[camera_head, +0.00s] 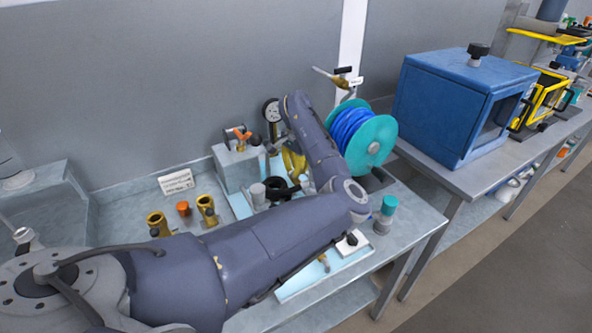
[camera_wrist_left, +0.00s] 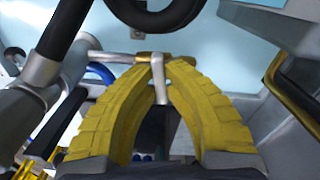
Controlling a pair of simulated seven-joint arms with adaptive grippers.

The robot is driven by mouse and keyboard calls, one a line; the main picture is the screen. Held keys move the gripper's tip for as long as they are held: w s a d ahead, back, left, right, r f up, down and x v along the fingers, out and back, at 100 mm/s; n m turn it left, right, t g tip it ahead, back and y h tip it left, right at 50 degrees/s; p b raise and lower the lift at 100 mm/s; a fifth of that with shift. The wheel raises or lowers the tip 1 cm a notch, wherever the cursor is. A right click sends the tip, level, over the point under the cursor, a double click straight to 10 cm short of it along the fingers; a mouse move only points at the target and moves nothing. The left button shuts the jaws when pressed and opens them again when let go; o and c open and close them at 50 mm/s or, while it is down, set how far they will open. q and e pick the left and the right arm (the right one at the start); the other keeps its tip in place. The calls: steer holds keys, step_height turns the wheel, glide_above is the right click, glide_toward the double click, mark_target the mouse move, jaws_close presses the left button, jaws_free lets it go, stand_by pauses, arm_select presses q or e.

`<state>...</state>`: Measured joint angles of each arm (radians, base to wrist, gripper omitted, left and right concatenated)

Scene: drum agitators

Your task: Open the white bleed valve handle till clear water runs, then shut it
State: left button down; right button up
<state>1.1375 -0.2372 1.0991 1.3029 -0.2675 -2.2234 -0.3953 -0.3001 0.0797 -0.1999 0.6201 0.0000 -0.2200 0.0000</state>
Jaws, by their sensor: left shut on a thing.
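My left gripper (camera_head: 293,160) is behind my own forearm in the head view, low over the bench fittings. In the left wrist view its yellow fingers (camera_wrist_left: 155,60) close around a pale, whitish bar, which I take to be the bleed valve handle (camera_wrist_left: 160,82). A pale rod (camera_wrist_left: 108,57) runs from the fingertips left to a grey metal fitting. The handle is hidden in the head view. I cannot tell how far it is turned, and I see no running water. My right gripper is not in view.
A gauge (camera_head: 271,110), a blue hose reel (camera_head: 358,138) and brass fittings (camera_head: 207,210) stand around. A blue cabinet (camera_head: 440,105) is at right.

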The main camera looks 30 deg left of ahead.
arm_select(q)
steer(key=shift+m, duration=1.1)
steer(key=c, duration=1.5)
jaws_free()
steer(key=shift+o, duration=0.2)
step_height(320, 180, up, 12)
